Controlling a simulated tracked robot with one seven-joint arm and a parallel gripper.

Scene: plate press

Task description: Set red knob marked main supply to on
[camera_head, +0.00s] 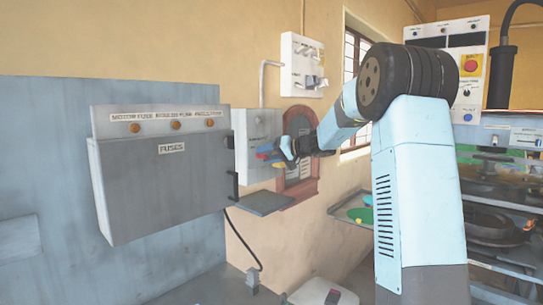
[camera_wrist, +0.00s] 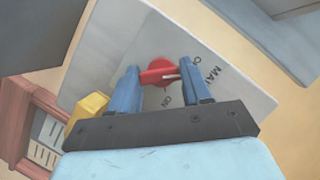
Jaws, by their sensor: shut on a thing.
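The red knob (camera_wrist: 158,74) is on the front of a pale grey box (camera_wrist: 228,82), between the two blue fingers of my gripper (camera_wrist: 158,66) in the wrist view. My gripper is shut on the knob. The knob's bar lies nearly across the view, with a pale line on its right part. The lettering "MAIN" shows to the right, "ON" below the knob, and another label is partly hidden by the right finger. In the head view, the grey box (camera_head: 262,128) hangs on the wall, with my gripper (camera_head: 274,157) at its front.
A yellow piece (camera_wrist: 87,110) sits beside the left finger. A large grey fuse box (camera_head: 160,185) stands left of the supply box. A red-brown framed object (camera_head: 302,190) is on the wall just right. A white switch panel (camera_head: 302,65) hangs above.

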